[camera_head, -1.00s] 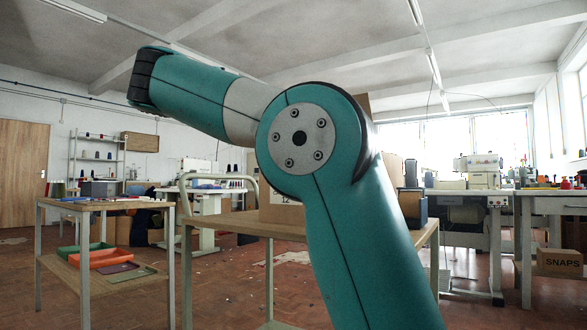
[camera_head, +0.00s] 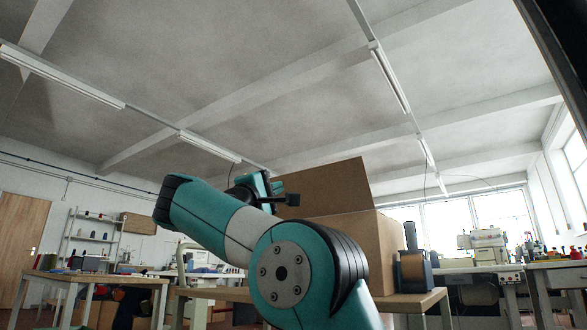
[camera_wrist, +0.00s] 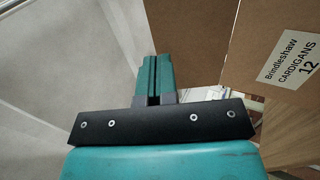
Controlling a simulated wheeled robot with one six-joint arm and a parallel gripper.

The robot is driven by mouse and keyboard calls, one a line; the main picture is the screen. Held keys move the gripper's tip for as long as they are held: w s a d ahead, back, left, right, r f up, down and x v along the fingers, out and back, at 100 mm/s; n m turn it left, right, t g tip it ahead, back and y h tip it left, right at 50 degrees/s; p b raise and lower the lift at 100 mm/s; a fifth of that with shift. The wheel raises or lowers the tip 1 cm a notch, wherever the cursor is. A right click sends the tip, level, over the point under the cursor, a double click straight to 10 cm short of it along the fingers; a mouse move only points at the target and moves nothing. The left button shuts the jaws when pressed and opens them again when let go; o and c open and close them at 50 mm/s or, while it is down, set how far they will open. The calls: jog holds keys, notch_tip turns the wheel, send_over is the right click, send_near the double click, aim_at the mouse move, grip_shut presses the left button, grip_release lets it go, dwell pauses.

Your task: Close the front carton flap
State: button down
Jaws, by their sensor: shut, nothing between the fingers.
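The brown carton (camera_head: 385,240) stands on a wooden table. A flap (camera_head: 335,186) rises from its top, tilted up; I cannot tell for sure that it is the front one. My gripper (camera_head: 290,199) is shut and empty, in front of the flap's left part, above my forearm. I cannot tell if it touches the flap. In the wrist view the shut fingers (camera_wrist: 152,70) are beside the carton, which fills the right side and bears a white label (camera_wrist: 290,60) reading "Brindleshaw CARDIGANS 12". My arm hides the carton's lower left part.
A tape dispenser (camera_head: 413,262) stands on the table (camera_head: 420,298) close to the carton's right side. Another table (camera_head: 95,279) is at the left. Sewing machines (camera_head: 487,246) stand on benches at the right back. The space above the carton is open.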

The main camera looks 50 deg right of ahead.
aim_at(298, 178)
jog(key=p+x, duration=0.5)
jog(key=x, duration=0.3)
jog(key=shift+d+f, duration=0.1)
jog(key=shift+d, duration=0.05)
jog(key=shift+d+r, duration=0.35)
jog(key=shift+d, duration=0.05)
jog(key=shift+r+p, duration=0.1)
jog(key=shift+p, duration=0.2)
